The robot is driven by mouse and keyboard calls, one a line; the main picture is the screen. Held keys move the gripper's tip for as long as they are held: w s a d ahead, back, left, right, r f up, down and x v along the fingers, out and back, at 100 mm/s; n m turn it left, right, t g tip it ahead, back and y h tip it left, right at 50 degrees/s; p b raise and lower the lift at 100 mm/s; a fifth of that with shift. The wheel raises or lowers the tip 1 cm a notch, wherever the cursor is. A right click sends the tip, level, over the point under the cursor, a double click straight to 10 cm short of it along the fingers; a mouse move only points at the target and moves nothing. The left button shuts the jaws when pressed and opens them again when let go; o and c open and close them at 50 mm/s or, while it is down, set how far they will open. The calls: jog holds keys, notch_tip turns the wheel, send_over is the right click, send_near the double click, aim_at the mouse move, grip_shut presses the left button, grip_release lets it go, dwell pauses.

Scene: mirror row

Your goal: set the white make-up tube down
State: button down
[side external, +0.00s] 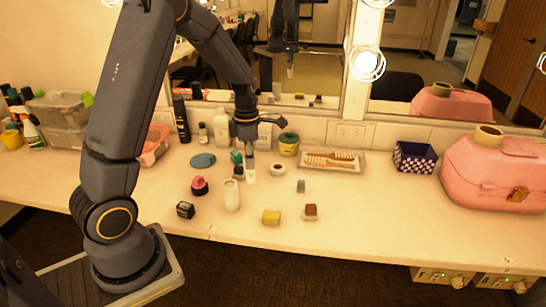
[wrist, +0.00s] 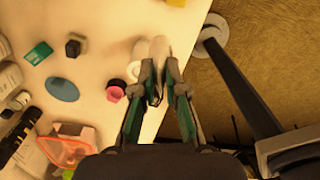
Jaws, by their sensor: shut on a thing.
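The white make-up tube (side external: 251,174) hangs upright below my gripper (side external: 249,158) in the side view, its upper part between the fingers. It appears to be held above the counter, though the gap beneath it is hard to judge. In the wrist view the fingers of my gripper (wrist: 164,72) are close together. Pale, blurred white shapes lie just past the fingertips there; I cannot clearly separate the tube from a white bottle behind it. The bottle (side external: 232,196) stands upright on the counter (side external: 345,215), in front and left of the tube.
Behind are a tray of combs (side external: 362,163) and a green-lidded jar (side external: 288,144). The counter's right front is clear.

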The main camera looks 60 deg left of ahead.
jog(key=w+d+m, duration=0.2)
jog(key=w+d, duration=0.2)
jog(key=d, duration=0.5)
jog(key=w+d+m, duration=0.1)
jog(key=w+d, duration=0.3)
jog(key=d, duration=0.5)
jog(key=shift+w+d+f, duration=0.2)
jog(key=shift+w+f, duration=3.15)
jog(key=shift+f, duration=0.05)
jog(key=shift+w+d+f, duration=0.15)
jog(key=shift+w+f, duration=3.2)
jog(key=shift+f, duration=0.1)
jog(key=c, duration=1.2)
grip_release()
